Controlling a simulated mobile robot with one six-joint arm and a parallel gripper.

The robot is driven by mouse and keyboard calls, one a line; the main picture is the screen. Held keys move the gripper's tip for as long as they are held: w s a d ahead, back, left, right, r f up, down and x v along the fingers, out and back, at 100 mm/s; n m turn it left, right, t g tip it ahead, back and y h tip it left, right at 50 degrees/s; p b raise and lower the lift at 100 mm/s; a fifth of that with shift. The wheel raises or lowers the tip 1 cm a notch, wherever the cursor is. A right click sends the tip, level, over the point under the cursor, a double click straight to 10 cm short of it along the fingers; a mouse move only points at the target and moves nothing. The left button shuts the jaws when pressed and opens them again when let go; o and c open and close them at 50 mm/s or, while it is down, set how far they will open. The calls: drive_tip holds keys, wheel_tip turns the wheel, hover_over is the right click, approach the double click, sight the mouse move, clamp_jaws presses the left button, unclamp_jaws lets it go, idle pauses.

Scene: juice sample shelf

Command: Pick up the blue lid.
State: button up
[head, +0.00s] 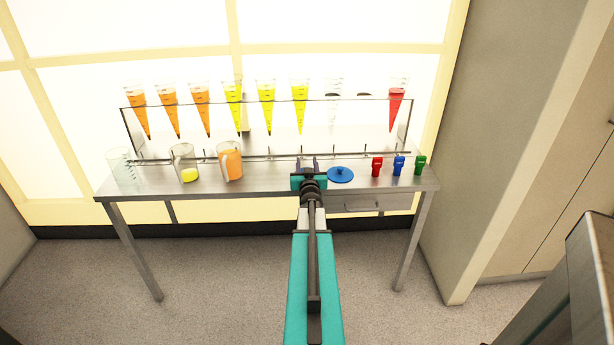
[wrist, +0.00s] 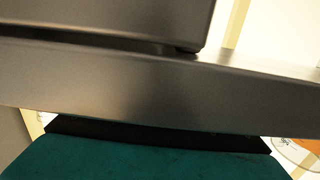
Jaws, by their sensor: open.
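The blue lid (head: 340,174) is a round disc with a small knob on top. It lies flat on the metal table, right of the middle in the head view. My gripper (head: 308,164) is open and empty at the table's front part, just left of the lid and apart from it. In the wrist view a dark edge and a teal part of my own arm fill the bottom. The lid does not show in the wrist view.
On the metal table (head: 270,185), an orange beaker (head: 230,165), a yellow beaker (head: 189,174) and an empty beaker (head: 123,168) stand left. Red (head: 377,167), blue (head: 399,165) and green (head: 420,165) clips stand right. A rack (head: 270,145) of cone-shaped glasses stands behind.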

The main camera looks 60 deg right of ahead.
drive_tip(key=shift+c, duration=0.4)
clamp_jaws()
drive_tip(key=shift+r, duration=0.1)
drive_tip(key=shift+r, duration=0.85)
drive_tip(key=shift+s+a+r, duration=0.15)
drive_tip(key=shift+r, duration=0.75)
drive_tip(key=v, duration=0.7)
drive_tip(key=s+v, duration=0.1)
drive_tip(key=v, duration=0.2)
drive_tip(key=shift+s+d+r, duration=0.1)
drive_tip(key=shift+s+d, duration=0.15)
drive_tip(key=p, duration=0.2)
drive_tip(key=shift+r+p, duration=0.2)
drive_tip(key=shift+p, duration=0.15)
drive_tip(key=shift+s+a+p, duration=0.2)
drive_tip(key=shift+a+p, duration=0.05)
drive_tip(key=shift+p, duration=0.95)
